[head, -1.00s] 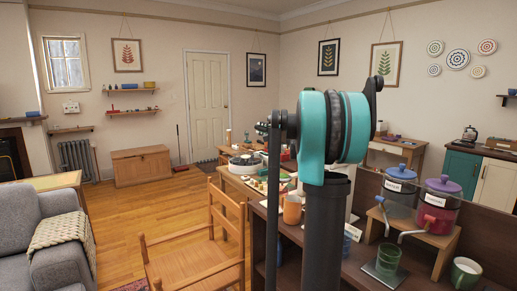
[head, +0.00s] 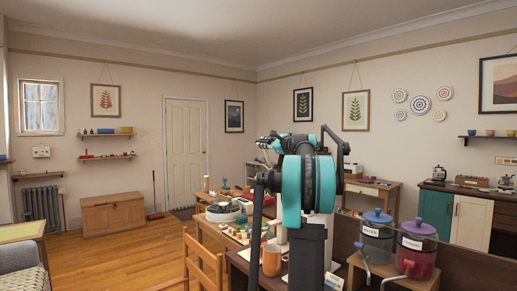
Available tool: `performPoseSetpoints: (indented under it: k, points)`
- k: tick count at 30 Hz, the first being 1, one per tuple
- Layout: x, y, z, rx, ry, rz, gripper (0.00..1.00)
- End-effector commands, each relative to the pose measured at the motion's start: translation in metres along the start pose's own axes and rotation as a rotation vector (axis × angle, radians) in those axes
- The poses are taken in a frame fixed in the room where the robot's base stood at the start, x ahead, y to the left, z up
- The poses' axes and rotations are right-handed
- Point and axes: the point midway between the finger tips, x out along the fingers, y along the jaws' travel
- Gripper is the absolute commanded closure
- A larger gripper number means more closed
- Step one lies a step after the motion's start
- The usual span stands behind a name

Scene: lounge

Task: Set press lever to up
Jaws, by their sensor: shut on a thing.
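My dark and turquoise arm stands in the middle of the head view and covers what is behind it. Small dark and grey parts, perhaps of my gripper (head: 267,143), show just beyond its upper left side. The fingertips and what lies between them cannot be made out. I cannot make out the press or its lever, or tell whether the lever is up or down. A pale upright shape shows partly behind my arm, too covered to name.
A desk holds an orange mug (head: 271,261) left of my arm. Two lidded jars, blue-topped (head: 377,236) and purple-topped (head: 416,250), stand at its right. A wooden chair (head: 203,262) stands at the left. A cluttered table (head: 208,232) is beyond it. Open floor (head: 110,255) lies farther left.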

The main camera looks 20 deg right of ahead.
Motion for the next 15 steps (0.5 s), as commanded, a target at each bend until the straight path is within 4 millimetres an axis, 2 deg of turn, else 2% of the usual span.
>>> performPoseSetpoints:
  k: [15]
  points:
    - [-0.0009, -0.009, -0.0045, 0.02, 0.005, -0.008, 1.0]
